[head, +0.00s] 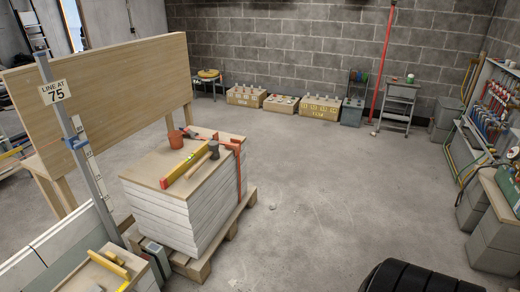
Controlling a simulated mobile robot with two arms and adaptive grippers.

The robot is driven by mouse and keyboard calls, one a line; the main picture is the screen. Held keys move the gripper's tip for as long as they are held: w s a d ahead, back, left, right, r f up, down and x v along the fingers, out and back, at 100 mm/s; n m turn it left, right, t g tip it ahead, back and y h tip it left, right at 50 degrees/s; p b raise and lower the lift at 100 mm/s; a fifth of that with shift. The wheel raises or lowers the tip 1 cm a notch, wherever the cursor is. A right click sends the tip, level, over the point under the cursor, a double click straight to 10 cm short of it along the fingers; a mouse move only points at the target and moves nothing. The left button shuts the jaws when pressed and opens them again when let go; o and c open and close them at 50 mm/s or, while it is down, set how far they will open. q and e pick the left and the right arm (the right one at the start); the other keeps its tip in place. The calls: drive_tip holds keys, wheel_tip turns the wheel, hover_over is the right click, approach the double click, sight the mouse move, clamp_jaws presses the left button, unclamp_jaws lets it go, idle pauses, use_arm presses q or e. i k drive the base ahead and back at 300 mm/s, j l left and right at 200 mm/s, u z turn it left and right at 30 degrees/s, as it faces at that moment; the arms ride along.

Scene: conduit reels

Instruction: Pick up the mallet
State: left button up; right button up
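The mallet (213,150) lies on the wooden top (152,180) of a stack of pale boards, left of the middle in the head view. It has a dark head, and its light wooden handle points toward the front left. A yellow and red spirit level (183,168) lies beside it on the left, close to the handle. Neither of my grippers shows in the head view.
A reddish cup (175,139) and an orange-red strap or clamp (238,168) are also on the stack, which stands on a wooden pallet (207,268). A large board (100,90) stands behind left. A black ribbed object (420,278) is at lower right. Open floor lies right of the pallet.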

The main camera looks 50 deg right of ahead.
sight(213, 145)
drive_tip(key=z, duration=1.1)
drive_tip(key=u, duration=2)
drive_tip(key=z, duration=2)
drive_tip(key=i+l+u, duration=0.2)
drive_tip(key=i, duration=0.2)
drive_tip(key=i+l+u, duration=0.15)
drive_tip(key=i, duration=0.3)
drive_tip(key=i+l+u, duration=0.2)
drive_tip(key=i+l, duration=0.1)
drive_tip(key=i, duration=0.1)
